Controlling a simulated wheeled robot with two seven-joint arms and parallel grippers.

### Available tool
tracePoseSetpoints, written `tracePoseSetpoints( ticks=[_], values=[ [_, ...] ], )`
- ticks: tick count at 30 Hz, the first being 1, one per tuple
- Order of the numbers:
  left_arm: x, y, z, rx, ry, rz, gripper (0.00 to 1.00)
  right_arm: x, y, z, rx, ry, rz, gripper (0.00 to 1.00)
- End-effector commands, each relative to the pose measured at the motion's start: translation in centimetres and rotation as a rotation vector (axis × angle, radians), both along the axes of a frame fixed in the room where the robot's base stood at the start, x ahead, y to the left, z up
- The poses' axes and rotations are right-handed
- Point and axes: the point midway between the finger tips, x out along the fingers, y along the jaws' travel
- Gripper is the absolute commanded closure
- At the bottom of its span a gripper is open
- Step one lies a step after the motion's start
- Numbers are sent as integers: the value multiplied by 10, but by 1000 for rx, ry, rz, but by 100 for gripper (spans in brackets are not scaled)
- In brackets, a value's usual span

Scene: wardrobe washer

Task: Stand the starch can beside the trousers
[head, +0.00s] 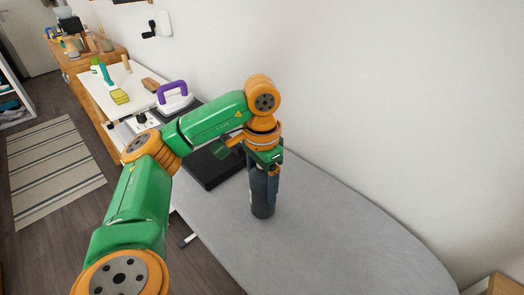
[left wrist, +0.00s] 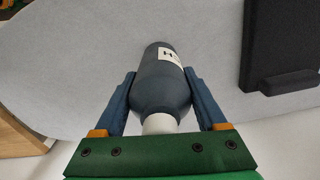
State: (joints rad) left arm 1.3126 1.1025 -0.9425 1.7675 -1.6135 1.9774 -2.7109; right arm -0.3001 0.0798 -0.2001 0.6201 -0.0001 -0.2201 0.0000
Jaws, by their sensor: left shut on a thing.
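The starch can (head: 262,207) is dark blue-grey and upright over the grey ironing board (head: 330,235). My left gripper (head: 264,182) points down from above and is shut on it. In the left wrist view the can (left wrist: 160,85) lies between the two blue fingers of the gripper (left wrist: 160,95), its pale neck towards the palm and a white label with dark lettering partly showing. I cannot tell whether its base touches the board. I cannot make out any trousers in these views. My right gripper is not in view.
A black tray-like pad (head: 208,170) lies on the board left of the can. An iron with a purple handle (head: 172,92) stands behind it. A white-topped table (head: 118,90) holds bottles and a brush. The board's right part is clear, along the wall.

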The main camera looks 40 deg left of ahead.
Motion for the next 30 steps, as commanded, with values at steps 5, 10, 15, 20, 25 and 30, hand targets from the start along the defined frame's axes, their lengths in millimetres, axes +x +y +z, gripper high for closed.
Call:
tracePoseSetpoints(
  ticks=[5, 10, 15, 20, 25, 30],
  values=[
    [0, 0, -6, 0, -1, 0, 100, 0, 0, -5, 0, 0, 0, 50],
    [0, 0, -5, 1, -1, 0, 100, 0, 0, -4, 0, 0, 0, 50],
    [0, 0, -7, 1, -1, 0, 100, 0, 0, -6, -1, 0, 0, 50],
    [0, 0, -10, 1, -1, 0, 100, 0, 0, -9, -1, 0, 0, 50],
    [0, 0, -11, 1, -1, 0, 0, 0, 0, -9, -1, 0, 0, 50],
    [0, 0, -11, 1, -1, 0, 0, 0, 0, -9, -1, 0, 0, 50]
  ],
)
